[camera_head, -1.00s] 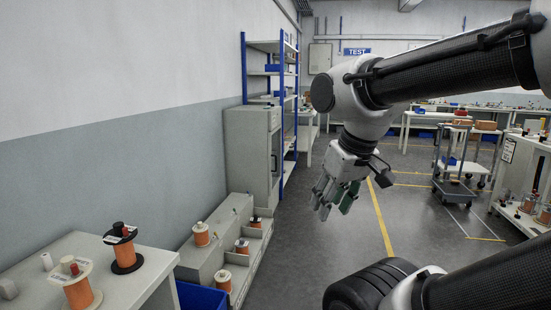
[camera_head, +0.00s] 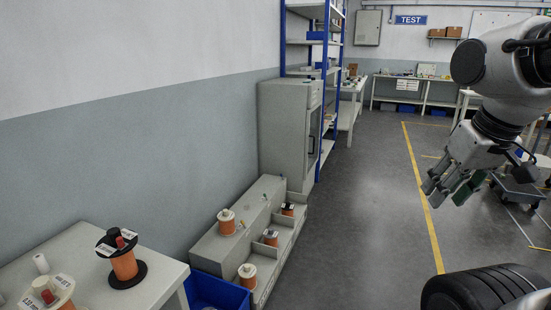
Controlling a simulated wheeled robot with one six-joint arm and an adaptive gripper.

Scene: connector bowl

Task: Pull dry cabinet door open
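The dry cabinet (camera_head: 284,130) is a grey upright cabinet against the left wall, beside the blue-framed shelf. Its door (camera_head: 313,140), with a darker window panel, faces right towards the aisle and looks shut. My gripper (camera_head: 450,192) hangs at the right over the floor, well apart from the cabinet. Its fingers point down and left, spread apart, with nothing seen between them. A green part shows at the fingers; I cannot tell its details.
A low grey stepped unit (camera_head: 240,232) with several orange spools stands in front of the cabinet. A white table (camera_head: 150,285) and blue bin (camera_head: 215,293) are nearer. A blue shelf (camera_head: 338,90) stands behind. The aisle floor (camera_head: 370,200) is clear. A trolley (camera_head: 520,190) is at right.

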